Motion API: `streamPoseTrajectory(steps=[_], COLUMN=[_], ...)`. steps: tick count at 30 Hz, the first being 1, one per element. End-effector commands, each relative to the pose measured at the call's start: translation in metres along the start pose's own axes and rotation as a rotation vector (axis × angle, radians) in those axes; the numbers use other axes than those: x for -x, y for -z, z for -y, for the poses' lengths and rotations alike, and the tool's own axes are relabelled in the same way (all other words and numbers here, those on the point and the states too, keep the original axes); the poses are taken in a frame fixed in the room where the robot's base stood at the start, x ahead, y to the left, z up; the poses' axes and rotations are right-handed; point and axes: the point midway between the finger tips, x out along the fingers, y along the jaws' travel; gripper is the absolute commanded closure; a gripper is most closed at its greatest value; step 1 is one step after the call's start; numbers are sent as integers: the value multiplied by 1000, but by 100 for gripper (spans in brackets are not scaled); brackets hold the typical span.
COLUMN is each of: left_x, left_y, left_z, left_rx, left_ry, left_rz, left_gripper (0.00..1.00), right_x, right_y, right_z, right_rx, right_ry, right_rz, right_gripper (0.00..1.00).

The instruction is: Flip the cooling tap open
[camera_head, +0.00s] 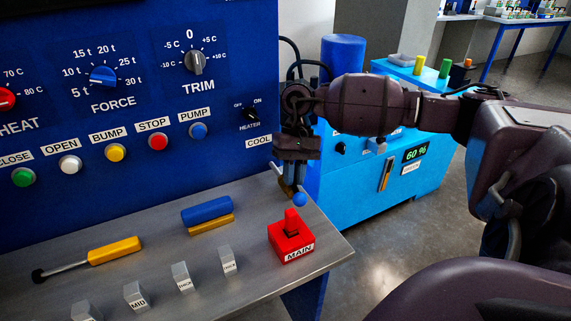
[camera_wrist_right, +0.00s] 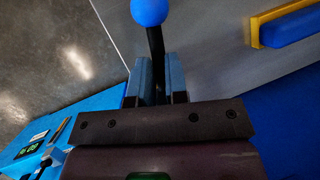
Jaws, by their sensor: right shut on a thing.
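The cooling tap shows as a blue ball knob (camera_head: 300,199) at the right end of the control desk, below the COOL label (camera_head: 258,142). In the right wrist view the blue ball (camera_wrist_right: 150,11) sits on the end of a dark lever (camera_wrist_right: 156,45). My right gripper (camera_head: 290,178) points down over the tap and hides much of its body. In the wrist view its two blue-grey fingers (camera_wrist_right: 157,80) stand on either side of the lever, shut on it below the ball. My left gripper is not in view.
A red MAIN switch (camera_head: 291,238) stands on the desk just in front of the tap. The blue panel (camera_head: 130,190) with knobs and buttons rises behind. A yellow-handled tool (camera_head: 114,250) and a blue-handled piece (camera_head: 207,210) lie left. A light-blue cabinet (camera_head: 345,185) stands beyond.

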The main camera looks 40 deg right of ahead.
Motion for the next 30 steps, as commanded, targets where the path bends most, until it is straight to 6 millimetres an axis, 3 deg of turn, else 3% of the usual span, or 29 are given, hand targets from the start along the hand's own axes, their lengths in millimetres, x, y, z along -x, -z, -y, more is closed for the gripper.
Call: streamPoseTrajectory(steps=[4,12,29,30], left_x=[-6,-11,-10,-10], left_y=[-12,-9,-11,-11], left_z=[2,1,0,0], left_rx=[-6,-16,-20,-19], left_ry=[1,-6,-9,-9], left_rz=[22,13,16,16], left_gripper=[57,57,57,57], right_x=[-4,-1,1,1], right_y=[2,2,1,1], right_z=[-3,-4,-4,-4], right_rx=[80,174,203,202], right_ry=[-40,-76,-85,-85], right_rz=[22,39,42,42], right_gripper=[100,100,100,81])
